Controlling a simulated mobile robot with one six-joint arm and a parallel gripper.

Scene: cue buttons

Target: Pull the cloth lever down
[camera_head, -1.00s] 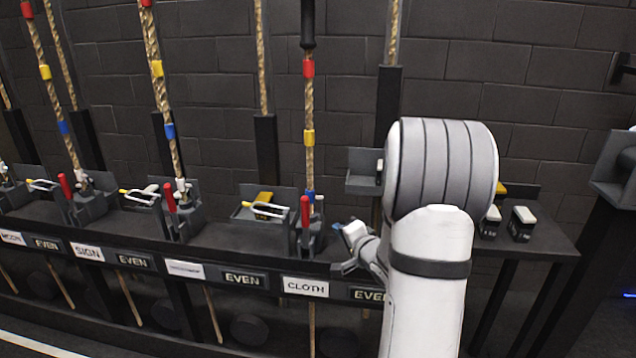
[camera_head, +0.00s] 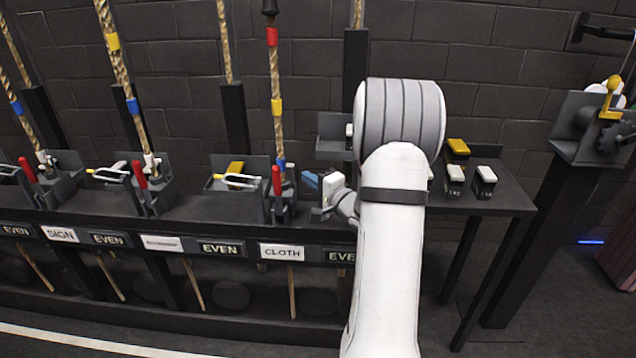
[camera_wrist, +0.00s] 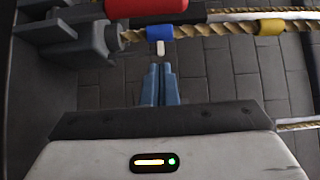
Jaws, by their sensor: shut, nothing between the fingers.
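The cloth lever (camera_head: 276,180) has a red handle standing roughly upright in a dark bracket above the white CLOTH label (camera_head: 282,252). Its red handle (camera_wrist: 146,7) also shows at the top edge of the wrist view, partly cut off. A rope with a blue band (camera_wrist: 160,32) runs just beside it. My gripper (camera_head: 310,181), with blue fingers, is just right of the lever in the head view. In the wrist view the fingers (camera_wrist: 160,82) are together and empty, pointing at the blue band and a small white piece (camera_wrist: 160,48). I see no contact with the lever.
Similar red levers (camera_head: 139,174) and ropes line the dark rack to the left. A yellow-and-white clip (camera_head: 238,178) lies left of the cloth lever. Small dark blocks with white tops (camera_head: 485,180) stand on the shelf to the right. A post with a yellow crank (camera_head: 610,98) stands far right.

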